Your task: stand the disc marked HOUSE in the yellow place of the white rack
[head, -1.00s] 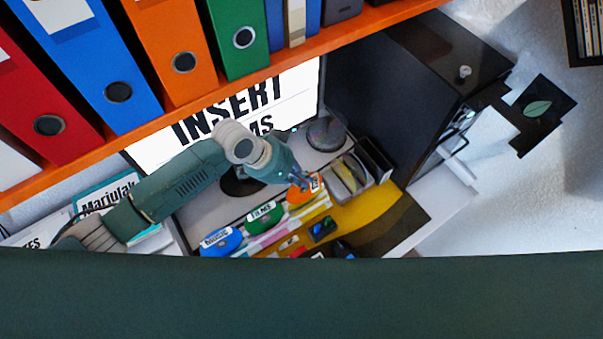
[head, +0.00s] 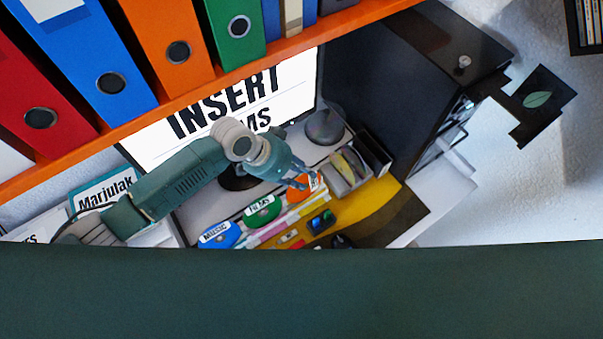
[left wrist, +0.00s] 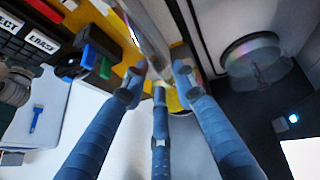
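My left gripper (head: 302,176) is beside the orange disc (head: 309,186) at the right end of a row on the desk. In the left wrist view its three blue fingers (left wrist: 158,84) are spread, with gaps between the tips. A shiny, thin edge (left wrist: 150,35) runs beyond and between them; I cannot tell whether they touch it. The row also has a blue disc marked MUSIC (head: 219,235) and a green disc marked FILMS (head: 262,210). The orange disc's word is partly hidden, and I cannot read HOUSE anywhere. My right gripper is not in view.
A monitor (head: 225,98) stands behind the row, and a dark round-topped thing (head: 325,127) is at its right. A grey tray (head: 347,172) and a black tower (head: 395,95) are farther right. An orange shelf (head: 230,82) with binders hangs above.

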